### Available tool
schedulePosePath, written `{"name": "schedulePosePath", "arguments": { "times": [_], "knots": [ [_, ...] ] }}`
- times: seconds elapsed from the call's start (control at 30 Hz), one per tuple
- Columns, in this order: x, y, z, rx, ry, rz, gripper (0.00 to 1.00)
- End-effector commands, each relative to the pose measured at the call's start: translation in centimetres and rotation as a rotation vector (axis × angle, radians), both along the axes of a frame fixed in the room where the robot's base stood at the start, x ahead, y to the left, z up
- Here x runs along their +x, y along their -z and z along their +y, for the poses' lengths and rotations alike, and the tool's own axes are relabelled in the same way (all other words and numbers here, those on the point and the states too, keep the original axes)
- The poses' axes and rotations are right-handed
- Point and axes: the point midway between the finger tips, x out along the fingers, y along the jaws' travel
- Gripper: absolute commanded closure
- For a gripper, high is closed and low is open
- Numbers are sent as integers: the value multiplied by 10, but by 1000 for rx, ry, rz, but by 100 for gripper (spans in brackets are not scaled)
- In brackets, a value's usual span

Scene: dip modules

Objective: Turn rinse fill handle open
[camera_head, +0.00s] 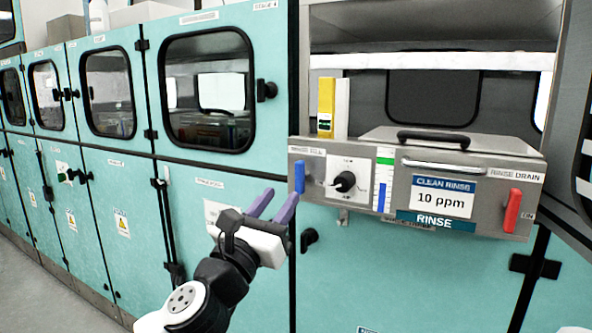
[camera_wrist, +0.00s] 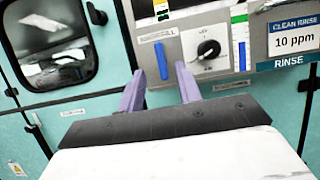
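The rinse fill handle is a blue lever (camera_head: 299,177) at the left end of the grey rinse panel (camera_head: 395,205). It hangs upright, pointing down. In the wrist view the blue handle (camera_wrist: 161,61) is ahead of my gripper, between its fingers in the picture. My gripper (camera_head: 274,204) has two purple fingers, spread apart with nothing held. In the head view it is just left of and a little below the handle, apart from it. The open fingers also show in the wrist view (camera_wrist: 160,88).
A black knob (camera_head: 344,182) sits right of the blue handle, and a blue and green level gauge (camera_head: 383,180) beyond it. A red rinse drain handle (camera_head: 513,211) is at the panel's right end. Teal cabinets (camera_head: 100,190) line the left. A lidded basin (camera_head: 430,138) is above.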

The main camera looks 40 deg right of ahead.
Motion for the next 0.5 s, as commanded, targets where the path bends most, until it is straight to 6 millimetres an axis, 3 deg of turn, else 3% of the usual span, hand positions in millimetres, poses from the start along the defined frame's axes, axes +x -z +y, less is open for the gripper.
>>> {"name": "schedulePosePath", "arguments": {
  "times": [0.23,0.5],
  "knots": [
    [16,-21,-41,-1,2,1,65],
    [27,-30,-64,-1,-1,1,65]
  ]
}}
